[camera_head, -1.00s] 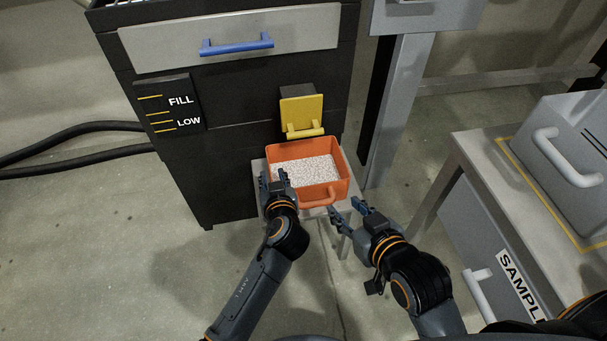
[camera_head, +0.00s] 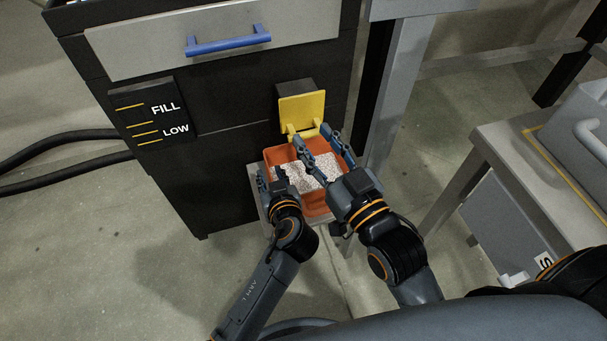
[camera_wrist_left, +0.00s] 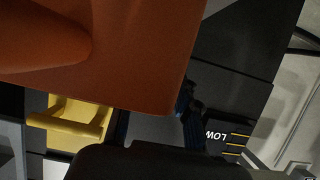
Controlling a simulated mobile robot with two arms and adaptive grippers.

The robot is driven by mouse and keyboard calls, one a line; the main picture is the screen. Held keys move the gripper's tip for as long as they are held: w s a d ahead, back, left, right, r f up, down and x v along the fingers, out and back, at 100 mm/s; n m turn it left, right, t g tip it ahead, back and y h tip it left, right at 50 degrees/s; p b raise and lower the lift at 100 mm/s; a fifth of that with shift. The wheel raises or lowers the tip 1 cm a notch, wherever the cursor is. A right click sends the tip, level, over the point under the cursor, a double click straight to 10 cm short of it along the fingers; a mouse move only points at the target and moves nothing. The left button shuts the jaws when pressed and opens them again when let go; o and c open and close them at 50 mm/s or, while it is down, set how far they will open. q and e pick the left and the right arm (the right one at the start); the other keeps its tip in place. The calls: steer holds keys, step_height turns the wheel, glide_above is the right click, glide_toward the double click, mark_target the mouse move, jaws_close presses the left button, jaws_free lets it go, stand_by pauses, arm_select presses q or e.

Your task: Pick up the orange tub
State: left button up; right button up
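The orange tub (camera_head: 283,154) holds white pellets (camera_head: 290,176) and rests on a small stand below the yellow flap. My left gripper (camera_head: 270,174) is at the tub's left side near its front, fingers apart; one finger is outside the wall and the other appears over the inside. In the left wrist view the tub (camera_wrist_left: 140,60) fills the upper left, close to the spread fingers (camera_wrist_left: 154,112); contact is unclear. My right gripper (camera_head: 313,134) is open above the tub, with its fingertips reaching towards the back edge.
The black machine with the yellow flap (camera_head: 302,109) stands directly behind the tub. A grey post (camera_head: 389,95) rises to the right. A grey table (camera_head: 510,150) with a grey bin (camera_head: 585,125) is further right. The small stand's edge (camera_head: 266,205) shows at left.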

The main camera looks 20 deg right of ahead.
arm_select(q)
jaws_close()
steer(key=shift+d+r, duration=0.1)
steer(key=shift+r, duration=0.05)
stand_by(0.6)
